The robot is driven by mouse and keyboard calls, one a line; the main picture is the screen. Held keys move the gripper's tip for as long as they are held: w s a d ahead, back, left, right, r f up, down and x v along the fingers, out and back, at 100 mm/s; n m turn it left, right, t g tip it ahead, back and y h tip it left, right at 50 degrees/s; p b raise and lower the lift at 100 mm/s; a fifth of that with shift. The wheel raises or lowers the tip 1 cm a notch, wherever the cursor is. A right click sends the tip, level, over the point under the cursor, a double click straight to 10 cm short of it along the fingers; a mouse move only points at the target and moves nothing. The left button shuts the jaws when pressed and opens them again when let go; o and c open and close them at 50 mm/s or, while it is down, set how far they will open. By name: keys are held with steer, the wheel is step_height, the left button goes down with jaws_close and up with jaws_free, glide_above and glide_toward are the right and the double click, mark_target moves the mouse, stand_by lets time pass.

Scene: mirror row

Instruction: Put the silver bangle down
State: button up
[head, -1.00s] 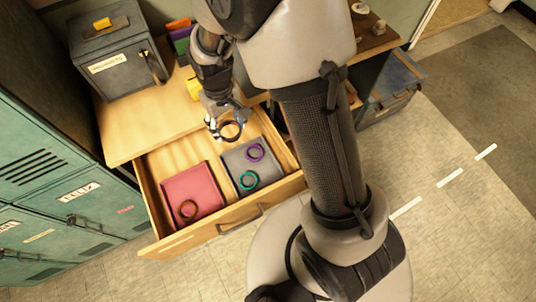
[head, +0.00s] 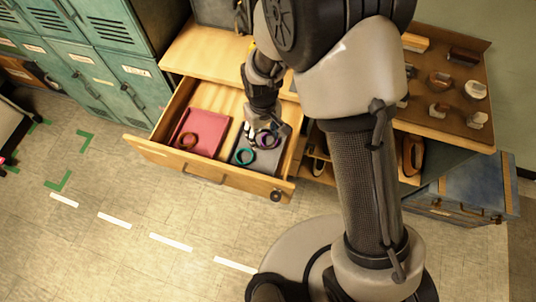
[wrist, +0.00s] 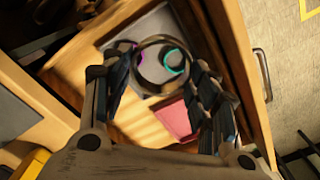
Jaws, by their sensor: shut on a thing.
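My gripper (head: 254,140) is in the open drawer (head: 165,152), over the grey lined section (head: 245,166). It is shut on the silver bangle (wrist: 137,72), which shows as a dark metallic ring between the fingers in the wrist view. In the head view the bangle is hard to make out against the fingers. A teal bangle (head: 245,156) and a purple bangle (head: 268,142) lie on the grey section, close to my gripper. Whether the silver bangle touches anything below is unclear.
A pink lined section (head: 200,124) at the drawer's left holds a brown bangle (head: 187,142). Green lockers (head: 140,85) stand to the left. A wooden stand with several items (head: 440,105) is on the right. The drawer's front wall and sides surround the sections.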

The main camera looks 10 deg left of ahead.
steer(key=b, duration=0.4)
glide_above(264, 164)
steer(key=f, duration=1.5)
steer(key=shift+w+f, duration=0.1)
steer(key=shift+w, duration=0.1)
step_height(264, 164, down, 4)
steer(key=shift+f+b, duration=0.25)
steer(key=shift+b, duration=0.65)
steer(key=shift+s+d, duration=0.1)
steer(key=shift+s, duration=0.1)
steer(key=shift+f, duration=0.2)
steer(key=shift+s+f+b, duration=0.1)
steer(key=shift+f+b, duration=0.2)
steer(key=shift+b, duration=0.05)
steer(key=o, duration=0.6)
steer(key=shift+w, duration=0.2)
steer(key=o, duration=0.4)
steer(key=shift+r, duration=0.15)
steer(key=shift+c, duration=0.2)
